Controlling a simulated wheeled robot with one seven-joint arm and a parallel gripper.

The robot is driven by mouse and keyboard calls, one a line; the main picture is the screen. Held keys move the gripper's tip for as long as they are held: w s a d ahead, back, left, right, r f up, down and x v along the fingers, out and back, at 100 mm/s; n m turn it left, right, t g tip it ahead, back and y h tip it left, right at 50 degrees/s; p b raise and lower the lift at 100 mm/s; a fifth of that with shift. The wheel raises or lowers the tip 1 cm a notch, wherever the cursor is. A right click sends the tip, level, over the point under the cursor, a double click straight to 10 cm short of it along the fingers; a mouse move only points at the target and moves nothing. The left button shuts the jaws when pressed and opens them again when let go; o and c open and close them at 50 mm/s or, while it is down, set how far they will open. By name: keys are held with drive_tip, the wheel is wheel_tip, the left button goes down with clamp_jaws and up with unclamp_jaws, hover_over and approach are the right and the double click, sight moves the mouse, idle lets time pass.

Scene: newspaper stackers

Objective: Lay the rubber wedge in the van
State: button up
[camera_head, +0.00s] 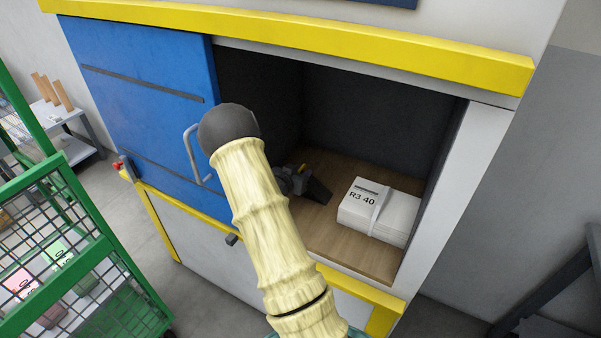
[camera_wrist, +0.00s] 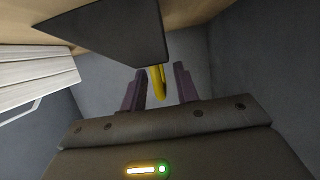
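The dark rubber wedge (camera_head: 318,191) is inside the van's compartment, apparently resting on the wooden floor (camera_head: 336,238), left of a paper bundle. In the wrist view the wedge (camera_wrist: 110,30) is a black triangular block just ahead of my fingers. A yellow loop (camera_wrist: 158,84) extends from it between them. My gripper (camera_wrist: 160,84) is open, with a visible gap on each side of the loop. In the head view my gripper (camera_head: 290,180) is beside the wedge, partly hidden behind my pale-sleeved arm.
A white strapped bundle marked R3 40 (camera_head: 388,211) lies on the right of the floor. The blue sliding door (camera_head: 145,95) covers the left of the opening. A green mesh cage (camera_head: 60,235) stands at left. Dark walls close around my gripper.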

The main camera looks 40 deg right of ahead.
drive_tip(key=shift+r, duration=0.15)
drive_tip(key=v, duration=1.2)
